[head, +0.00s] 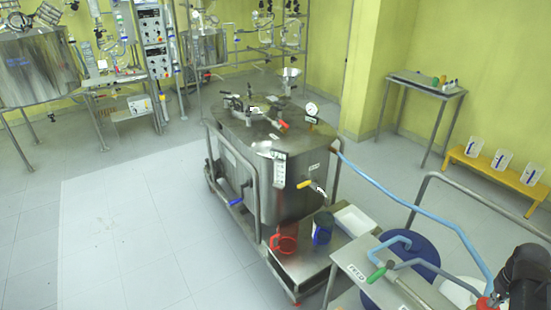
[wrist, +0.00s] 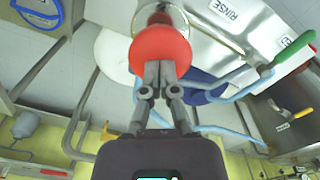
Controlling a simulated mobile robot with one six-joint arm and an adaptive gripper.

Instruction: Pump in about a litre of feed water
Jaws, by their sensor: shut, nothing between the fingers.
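My gripper (wrist: 160,75) is shut and empty. In the wrist view its fingertips overlap a round red knob (wrist: 160,45); I cannot tell whether they touch it. In the head view a bit of red (head: 489,303) shows low at the right beside my dark wrist. A steel plate labelled FEED (head: 355,272) carries a green-handled valve (head: 377,275), whose green handle also shows in the wrist view (wrist: 298,48). A blue hose (head: 420,212) runs from the steel tank (head: 285,190) to the red part. The tank has a yellow handle (head: 305,185) and a dial gauge (head: 312,108).
A blue drum (head: 415,250) stands under the hoses. A red jug (head: 283,242), a blue jug (head: 322,228) and a white tray (head: 355,220) sit on the tank's front shelf. A RINSE label (wrist: 223,8) shows in the wrist view. The floor at left is clear.

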